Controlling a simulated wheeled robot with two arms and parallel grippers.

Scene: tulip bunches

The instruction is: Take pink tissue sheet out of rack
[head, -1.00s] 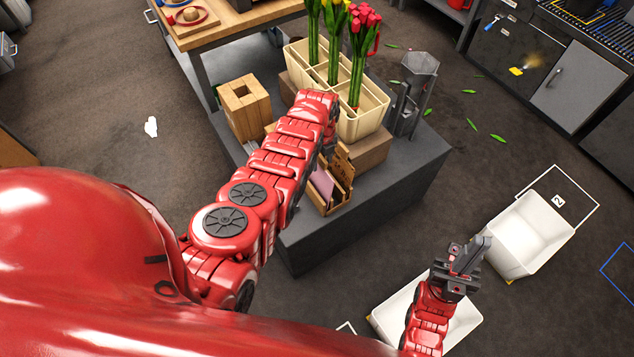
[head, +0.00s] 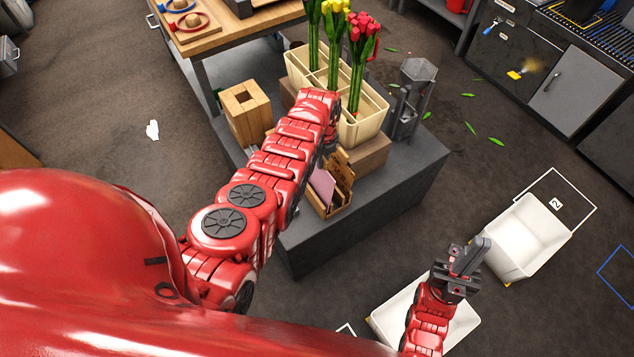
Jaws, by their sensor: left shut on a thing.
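The pink tissue sheet (head: 321,187) stands in a small wooden rack (head: 343,203) on the grey table, its upper part near my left arm. Beside it in the rack are brown upright pieces. My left gripper (head: 331,146) is just above the rack, mostly hidden behind its own red wrist. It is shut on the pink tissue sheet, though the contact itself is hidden. My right gripper (head: 470,258) is away from the table, over the floor by the white bins; its finger gap is unclear.
A cream divided bin (head: 362,126) with red, yellow and pink tulips stands behind the rack. A wooden block with a square hole (head: 246,112) is left, a grey hexagonal holder (head: 414,90) right. White bins (head: 527,238) stand on the floor. The grey table's (head: 400,185) front right is clear.

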